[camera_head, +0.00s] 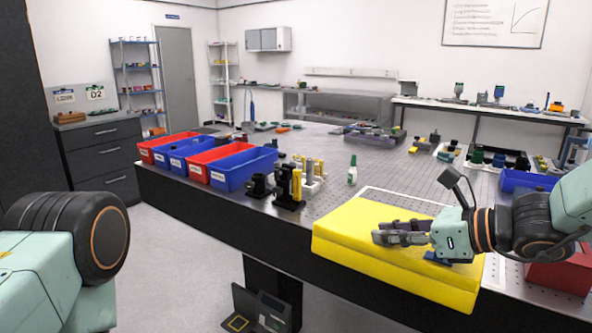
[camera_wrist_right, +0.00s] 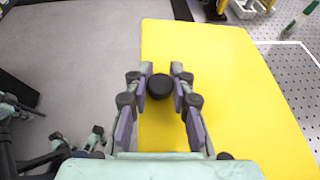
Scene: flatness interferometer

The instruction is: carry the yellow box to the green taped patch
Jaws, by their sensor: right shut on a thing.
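The yellow box (camera_head: 375,240) is at the table's front edge in the head view and partly juts out past it. I cannot tell whether it is raised off the table. My right gripper (camera_head: 385,234) is over its top. In the right wrist view the fingers (camera_wrist_right: 160,82) are shut around a small dark round knob (camera_wrist_right: 160,87) on the yellow box (camera_wrist_right: 205,70). My left arm enters at lower left of the head view without its gripper. Parts at the left of the wrist view may be my left gripper (camera_wrist_right: 76,138). I see no green taped patch.
Red and blue bins (camera_head: 245,169) line the table's left end. Black and yellow fixtures (camera_head: 290,185) and a green-capped bottle (camera_head: 352,171) stand behind the box. A red box (camera_head: 562,272) is at right, below my arm. The perforated tabletop (camera_head: 335,143) has bare room in its middle.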

